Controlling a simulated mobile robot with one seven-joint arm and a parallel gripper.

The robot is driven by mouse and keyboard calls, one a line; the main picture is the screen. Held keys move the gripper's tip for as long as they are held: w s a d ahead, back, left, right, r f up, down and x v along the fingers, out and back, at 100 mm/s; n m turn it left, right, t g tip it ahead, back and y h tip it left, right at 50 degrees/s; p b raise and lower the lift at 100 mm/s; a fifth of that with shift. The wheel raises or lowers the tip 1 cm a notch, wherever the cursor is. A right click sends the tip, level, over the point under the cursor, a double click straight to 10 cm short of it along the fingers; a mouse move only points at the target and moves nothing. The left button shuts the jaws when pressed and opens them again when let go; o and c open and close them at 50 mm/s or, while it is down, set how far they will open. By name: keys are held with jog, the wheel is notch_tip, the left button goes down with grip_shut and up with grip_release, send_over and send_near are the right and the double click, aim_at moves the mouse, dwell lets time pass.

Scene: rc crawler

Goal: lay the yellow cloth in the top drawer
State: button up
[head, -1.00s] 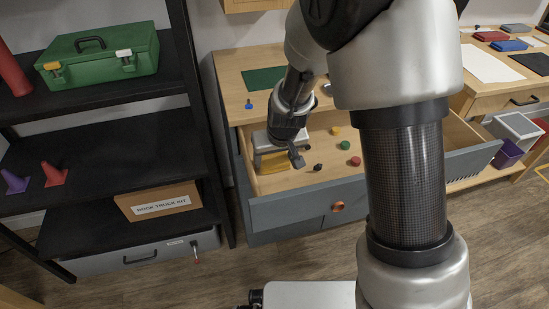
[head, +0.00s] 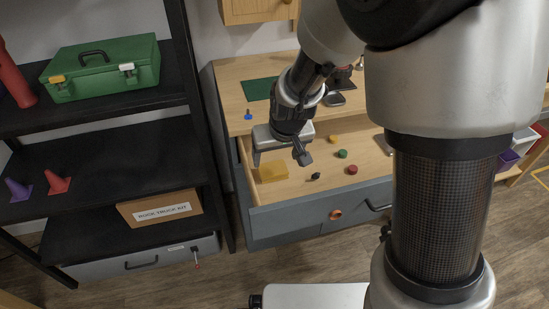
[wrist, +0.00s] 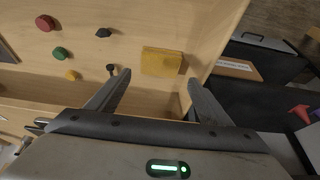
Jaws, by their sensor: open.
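The yellow cloth (head: 273,171) lies flat on the floor of the open top drawer (head: 300,211), in its left part near the left wall. It also shows in the wrist view (wrist: 161,62), just beyond the fingertips and apart from them. My gripper (head: 280,161) is open and empty above the drawer, a little above the cloth. In the wrist view the two fingers (wrist: 157,83) are spread wide with nothing between them.
Several small knobs share the drawer, among them a red one (head: 352,169), a green one (head: 342,154) and a black one (head: 315,177). A black shelf with a green toolbox (head: 102,70) stands to the left.

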jog(key=s+d+r+m, duration=0.1)
jog(key=s+d+r, duration=0.3)
jog(key=r, duration=0.3)
jog(key=s+d+r, duration=0.3)
jog(key=s+r, duration=0.1)
jog(key=r, duration=0.4)
jog(key=s+d+r+m, duration=0.1)
jog(key=s+d+r, duration=0.1)
jog(key=s, duration=0.4)
jog(key=s+d+r+m+t+h, duration=0.1)
jog(key=s+d+r, duration=0.2)
jog(key=s, duration=0.3)
jog(key=shift+s+d+r+p, duration=0.25)
jog(key=shift+d+r+p, duration=0.1)
jog(key=shift+d, duration=0.5)
